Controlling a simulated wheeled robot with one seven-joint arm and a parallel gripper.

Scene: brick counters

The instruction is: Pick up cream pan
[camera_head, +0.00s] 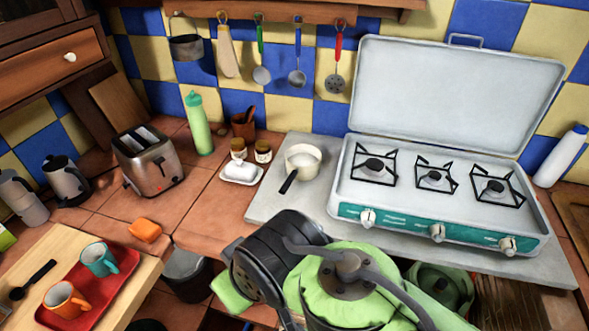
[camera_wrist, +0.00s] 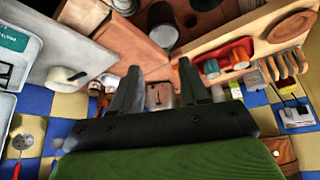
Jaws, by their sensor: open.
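The cream pan (camera_head: 304,158) is a small round pan with a black handle. In the head view it stands upright on the grey slab, just left of the stove, with its handle pointing toward the lower left. In the wrist view the cream pan (camera_wrist: 60,76) is at the left, on the grey slab. My gripper (camera_wrist: 158,70) is open and empty, its two fingers apart in the middle of that view, to the right of the pan and clear of it. In the head view my arm fills the lower middle, and I cannot make out the fingertips there.
The stove (camera_head: 440,226) with its raised lid is right of the pan. A white butter dish (camera_head: 241,173) and two small jars stand left of it. A toaster (camera_head: 148,160) and green bottle (camera_head: 198,125) are farther left. A red tray (camera_head: 91,292) holds mugs. Utensils hang above.

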